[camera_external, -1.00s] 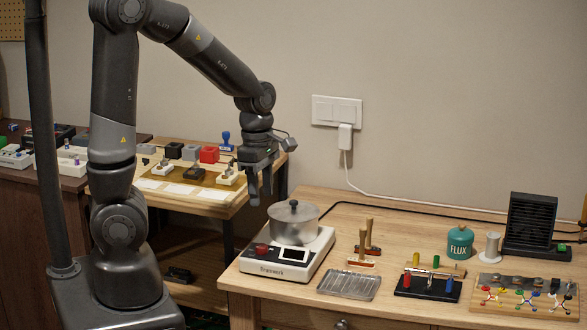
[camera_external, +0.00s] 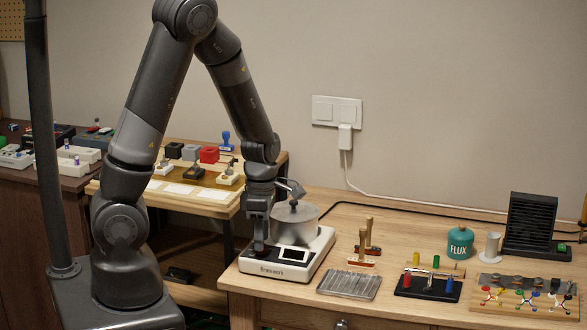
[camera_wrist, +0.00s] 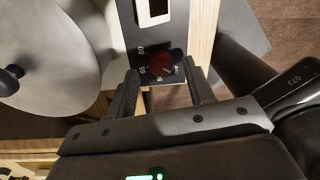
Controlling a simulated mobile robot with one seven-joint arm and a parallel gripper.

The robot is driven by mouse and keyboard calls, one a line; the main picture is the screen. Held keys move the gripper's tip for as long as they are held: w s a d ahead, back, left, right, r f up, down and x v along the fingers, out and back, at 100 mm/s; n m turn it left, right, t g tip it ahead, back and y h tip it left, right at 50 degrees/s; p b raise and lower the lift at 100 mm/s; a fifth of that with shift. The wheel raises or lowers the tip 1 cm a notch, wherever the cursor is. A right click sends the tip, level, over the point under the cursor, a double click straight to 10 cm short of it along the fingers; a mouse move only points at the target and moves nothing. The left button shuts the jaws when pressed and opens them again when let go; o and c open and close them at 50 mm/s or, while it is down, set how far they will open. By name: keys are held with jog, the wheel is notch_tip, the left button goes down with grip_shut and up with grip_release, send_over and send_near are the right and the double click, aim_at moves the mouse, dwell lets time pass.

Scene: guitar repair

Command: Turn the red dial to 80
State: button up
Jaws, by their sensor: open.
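The red dial (camera_wrist: 160,64) is a round knob on a dark panel with several printed numbers around it, 80 and 65 among them, in the wrist view. It belongs to the white hot plate (camera_external: 313,258), which carries a small display. In the external view the dial is hidden behind my gripper (camera_external: 260,240). In the wrist view my gripper (camera_wrist: 164,84) is open, its two fingers pointing down on either side of the dial's near edge. I cannot tell whether the fingers touch it.
A grey lidded pot (camera_external: 296,222) stands on the hot plate, close beside my gripper. A metal tray (camera_external: 348,285), small hammers (camera_external: 362,248) and a black tool stand (camera_external: 425,289) are to the right on the table. A stamp bench (camera_external: 205,203) is at the left.

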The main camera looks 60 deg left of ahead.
jog(key=shift+f, duration=0.7)
jog(key=c, duration=1)
